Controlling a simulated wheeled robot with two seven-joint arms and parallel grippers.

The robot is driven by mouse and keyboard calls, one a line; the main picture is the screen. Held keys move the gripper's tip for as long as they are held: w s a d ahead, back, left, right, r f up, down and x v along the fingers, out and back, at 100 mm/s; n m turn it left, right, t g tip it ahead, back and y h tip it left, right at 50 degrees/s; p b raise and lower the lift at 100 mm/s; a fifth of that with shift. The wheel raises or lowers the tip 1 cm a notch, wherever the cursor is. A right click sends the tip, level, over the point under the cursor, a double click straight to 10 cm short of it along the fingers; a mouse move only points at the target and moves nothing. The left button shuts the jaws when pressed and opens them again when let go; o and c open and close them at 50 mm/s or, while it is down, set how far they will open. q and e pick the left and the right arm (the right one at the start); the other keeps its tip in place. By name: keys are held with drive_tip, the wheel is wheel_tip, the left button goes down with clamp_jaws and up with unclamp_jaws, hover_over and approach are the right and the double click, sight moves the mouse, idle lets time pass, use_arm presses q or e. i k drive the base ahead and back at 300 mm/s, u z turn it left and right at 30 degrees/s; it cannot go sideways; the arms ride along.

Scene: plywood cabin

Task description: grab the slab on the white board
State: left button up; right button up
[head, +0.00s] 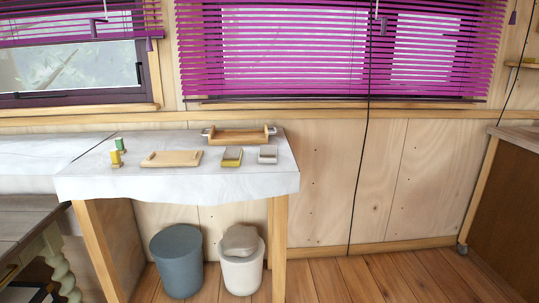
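A small grey slab (268,149) lies on a thin, pale whitish board (268,159) at the right end of the cloth-covered table. Just left of it, a similar grey slab (233,152) lies on a yellow board (231,163). Both pairs are small in the head view, so fine edges are hard to tell. Neither my left nor my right gripper is in view.
The table's white cloth (210,185) hangs over its front. It also holds a flat wooden board (171,158), a wooden tray (238,137) behind, and green (120,146) and yellow (116,158) spools. Blue-grey (177,262) and white (243,274) bins stand below. Floor at right is clear.

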sight(268, 153)
drive_tip(key=z, duration=0.4)
drive_tip(key=k, duration=0.55)
drive_tip(key=z, duration=0.55)
drive_tip(key=i, duration=1.45)
drive_tip(key=u, duration=0.7)
